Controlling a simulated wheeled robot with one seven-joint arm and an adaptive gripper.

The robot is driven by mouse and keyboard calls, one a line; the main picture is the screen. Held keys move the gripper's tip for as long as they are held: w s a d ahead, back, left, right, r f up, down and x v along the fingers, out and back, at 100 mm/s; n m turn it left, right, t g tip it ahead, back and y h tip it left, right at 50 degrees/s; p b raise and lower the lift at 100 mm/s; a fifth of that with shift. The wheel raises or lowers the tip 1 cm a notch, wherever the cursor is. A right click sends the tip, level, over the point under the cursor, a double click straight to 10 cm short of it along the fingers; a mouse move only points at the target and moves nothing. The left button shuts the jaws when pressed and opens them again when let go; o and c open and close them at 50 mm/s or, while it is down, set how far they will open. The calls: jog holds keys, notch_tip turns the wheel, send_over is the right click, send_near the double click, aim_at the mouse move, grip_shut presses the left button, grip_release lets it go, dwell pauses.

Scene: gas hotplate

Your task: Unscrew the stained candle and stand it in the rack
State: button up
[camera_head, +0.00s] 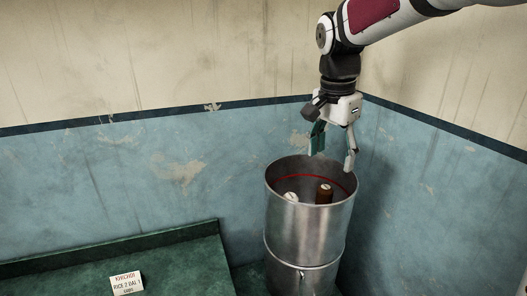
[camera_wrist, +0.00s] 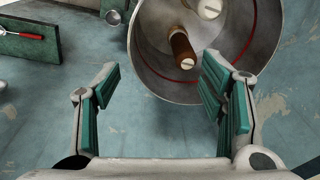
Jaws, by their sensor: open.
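The stained candle is a brown cylinder (camera_head: 325,194) with a pale slotted top, standing upright inside a metal drum (camera_head: 305,247). In the wrist view the brown candle (camera_wrist: 182,47) shows inside the drum (camera_wrist: 152,70), ahead of my fingers. A second, white candle (camera_head: 291,197) stands to its left in the drum; it also shows in the wrist view (camera_wrist: 209,9). My gripper (camera_head: 333,160) is open and empty above the drum's rim, higher than the candle and touching nothing. In the wrist view the gripper (camera_wrist: 165,105) has its fingers wide apart. I see no rack that I can identify.
A green counter (camera_head: 180,262) with a raised back edge stands left of the drum and bears a small card (camera_head: 126,284). The wrist view shows a red-handled tool (camera_wrist: 22,34) and a small metal cup (camera_wrist: 113,17). Walls close in behind and at right.

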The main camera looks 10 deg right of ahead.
aim_at(323, 202)
jog(key=w+d+f+m, duration=0.1)
jog(key=w+f+m, duration=0.1)
jog(key=w, duration=0.1)
jog(key=w+d+f+m+g, duration=0.1)
jog(key=w+d+f+m, duration=0.1)
jog(key=w+f, duration=0.1)
jog(key=w+d+f+m+y+b, duration=0.1)
jog(key=w+f+m, duration=0.1)
jog(key=w+f, duration=0.1)
jog(key=shift+w+d+g, duration=0.15)
jog(key=shift+w+g, duration=0.15)
jog(key=shift+w, duration=0.3)
jog(key=f+p, duration=0.1)
jog(key=f, duration=0.3)
jog(key=f+p, duration=0.1)
jog(key=f, duration=0.8)
jog(key=shift+s+f+p, duration=0.25)
jog(key=shift+f+p, duration=0.1)
jog(key=shift+p, duration=0.05)
